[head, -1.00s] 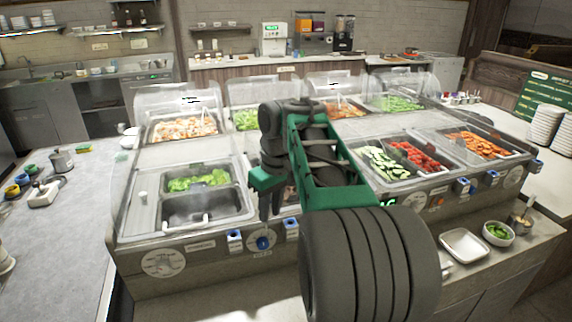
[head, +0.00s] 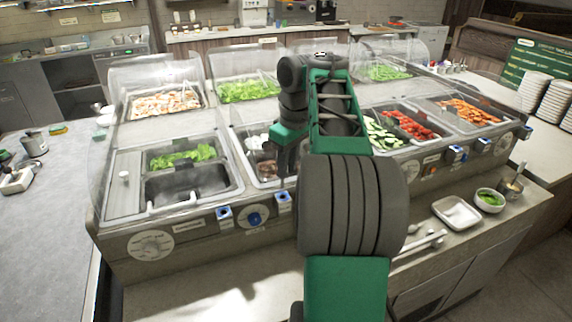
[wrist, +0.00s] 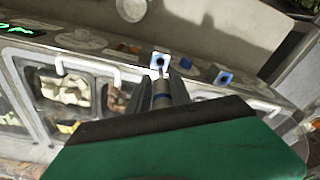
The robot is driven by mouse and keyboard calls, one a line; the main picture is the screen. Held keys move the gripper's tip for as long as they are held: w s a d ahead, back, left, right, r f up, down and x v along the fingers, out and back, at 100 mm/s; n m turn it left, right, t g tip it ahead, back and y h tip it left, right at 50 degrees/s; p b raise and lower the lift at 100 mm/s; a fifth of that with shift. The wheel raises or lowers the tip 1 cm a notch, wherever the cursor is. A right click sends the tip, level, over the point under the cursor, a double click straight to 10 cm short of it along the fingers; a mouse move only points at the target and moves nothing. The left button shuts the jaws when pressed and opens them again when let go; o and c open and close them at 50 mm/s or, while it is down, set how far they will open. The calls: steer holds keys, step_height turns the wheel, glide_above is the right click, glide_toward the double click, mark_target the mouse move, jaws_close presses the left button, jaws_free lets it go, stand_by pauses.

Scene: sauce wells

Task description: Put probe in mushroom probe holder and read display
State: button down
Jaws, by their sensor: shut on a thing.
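My gripper (head: 287,168) hangs over the front wells, near a pan with white and brown pieces (head: 266,160). Blue-faced probe holders (head: 284,200) (head: 224,213) sit on the counter's front panel.
A blue knob (head: 255,219) sits between the front holders. Clear sneeze guards (head: 150,80) stand over the rear pans. A white tray (head: 457,212) and a bowl of greens (head: 490,200) stand on the right ledge.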

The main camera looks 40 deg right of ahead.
mark_target(286, 198)
step_height(286, 198, down, 2)
steer(key=shift+b, duration=0.6)
steer(key=shift+s, duration=0.1)
steer(key=shift+f+b, duration=0.4)
steer(key=shift+f, duration=0.1)
stand_by(0.3)
steer(key=shift+f+b, duration=1)
steer(key=shift+f, duration=0.1)
steer(key=shift+f, duration=0.1)
steer(key=shift+f+b, duration=1.2)
steer(key=shift+r, duration=0.15)
stand_by(2.7)
step_height(286, 198, up, 7)
steer(key=p, duration=0.7)
steer(key=shift+r+p, duration=0.15)
steer(key=shift+p, duration=0.25)
